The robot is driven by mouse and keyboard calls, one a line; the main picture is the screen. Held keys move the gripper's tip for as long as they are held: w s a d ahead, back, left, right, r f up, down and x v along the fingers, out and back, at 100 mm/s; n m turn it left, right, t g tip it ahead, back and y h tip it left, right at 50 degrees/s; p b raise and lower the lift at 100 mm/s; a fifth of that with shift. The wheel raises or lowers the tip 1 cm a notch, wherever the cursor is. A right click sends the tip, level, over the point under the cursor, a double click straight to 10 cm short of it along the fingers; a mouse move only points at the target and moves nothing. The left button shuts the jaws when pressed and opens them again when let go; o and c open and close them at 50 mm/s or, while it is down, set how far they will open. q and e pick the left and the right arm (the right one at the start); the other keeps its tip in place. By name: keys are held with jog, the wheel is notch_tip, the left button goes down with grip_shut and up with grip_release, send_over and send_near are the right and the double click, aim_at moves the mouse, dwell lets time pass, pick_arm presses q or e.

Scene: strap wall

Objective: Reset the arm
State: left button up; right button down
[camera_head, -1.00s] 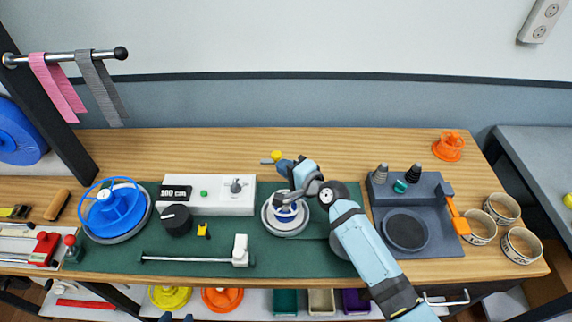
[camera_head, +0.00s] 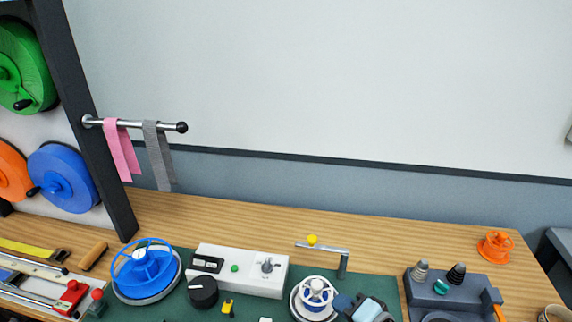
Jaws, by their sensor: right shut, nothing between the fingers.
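My right gripper (camera_head: 343,303) shows at the bottom edge, a dark tip with a light blue arm behind it. It is shut and seems empty, beside the right side of a small white and blue reel (camera_head: 316,292) on a round base. Whether it touches the reel I cannot tell. A metal lever with a yellow knob (camera_head: 312,240) stands on a post just behind the reel. Most of my right arm is cut off by the lower edge. My left gripper is not in view.
A white control box (camera_head: 240,272), a black knob (camera_head: 203,291) and a blue reel (camera_head: 146,266) stand to the left. A grey fixture (camera_head: 455,289) and an orange spool (camera_head: 495,246) are at right. Pink and grey straps (camera_head: 122,150) hang from a rod. The back wooden strip is mostly clear.

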jog(key=s+d+f+n+g+h, duration=0.1)
jog(key=s+d+n+g+h, duration=0.4)
jog(key=s, duration=0.6)
jog(key=s+d+n+g+h, duration=0.3)
jog(key=s+d+n, duration=0.3)
jog(key=s, duration=0.5)
jog(key=w+a+f+t+y, duration=0.1)
jog(key=w+a+f+t, duration=0.1)
jog(key=f, duration=0.4)
jog(key=w+a+f+t+y, duration=0.2)
jog(key=w+a+f+t, duration=0.1)
jog(key=f, duration=0.4)
jog(key=w+t, duration=0.1)
jog(key=t, duration=0.1)
jog(key=shift+a+t+p, duration=0.25)
jog(key=shift+t+p, duration=0.05)
jog(key=shift+p, duration=0.1)
